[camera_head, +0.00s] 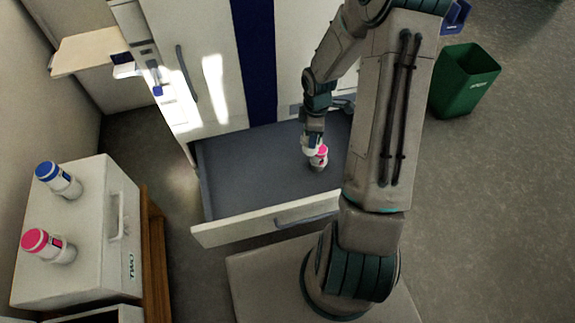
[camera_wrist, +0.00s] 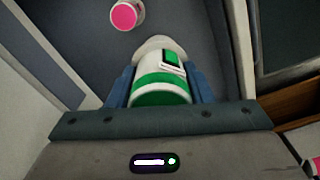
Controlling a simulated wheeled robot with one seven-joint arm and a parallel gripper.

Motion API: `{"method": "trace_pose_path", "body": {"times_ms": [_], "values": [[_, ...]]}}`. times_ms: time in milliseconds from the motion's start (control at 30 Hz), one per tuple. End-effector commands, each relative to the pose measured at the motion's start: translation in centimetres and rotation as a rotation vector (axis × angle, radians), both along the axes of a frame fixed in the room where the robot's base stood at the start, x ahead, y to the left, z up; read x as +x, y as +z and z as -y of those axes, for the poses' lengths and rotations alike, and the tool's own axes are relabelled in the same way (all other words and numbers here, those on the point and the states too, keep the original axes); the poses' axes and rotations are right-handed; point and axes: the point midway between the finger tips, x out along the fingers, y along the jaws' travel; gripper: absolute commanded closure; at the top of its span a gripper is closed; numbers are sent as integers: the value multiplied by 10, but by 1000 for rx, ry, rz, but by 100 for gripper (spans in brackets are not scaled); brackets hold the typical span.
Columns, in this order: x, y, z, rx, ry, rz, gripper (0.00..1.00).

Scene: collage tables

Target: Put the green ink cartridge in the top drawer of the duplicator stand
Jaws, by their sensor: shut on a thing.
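The green ink cartridge (camera_wrist: 160,88), white with green bands and a green label patch, is between the blue fingers of my gripper (camera_wrist: 160,84) in the wrist view. My gripper is shut on it. In the head view my gripper (camera_head: 311,143) is over the open drawer (camera_head: 250,165), which has a grey inside and a white front. The cartridge is mostly hidden there by my arm and a pink-capped cartridge. That pink-capped cartridge (camera_head: 320,153) is in the drawer, and it also shows in the wrist view (camera_wrist: 127,14), ahead of the green one and apart from it.
The drawer belongs to a tall white cabinet with a blue stripe (camera_head: 256,60). At left, a white unit marked TWO (camera_head: 95,215) carries a blue-capped cartridge (camera_head: 60,180) and another pink-capped cartridge (camera_head: 50,246). A green bin (camera_head: 463,80) stands at right. The drawer's left part is clear.

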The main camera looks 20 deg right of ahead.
Motion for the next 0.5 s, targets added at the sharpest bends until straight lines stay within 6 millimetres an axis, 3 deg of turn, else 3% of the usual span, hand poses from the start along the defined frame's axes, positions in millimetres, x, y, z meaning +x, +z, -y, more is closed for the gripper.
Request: {"method": "trace_pose_path", "body": {"times_ms": [33,200,333,500], "values": [[-8,-23,3,3,121,-5,80],[-29,-67,7,3,522,-2,80],[-40,-86,5,2,728,0,80],[-40,-100,-1,0,833,2,80]]}}
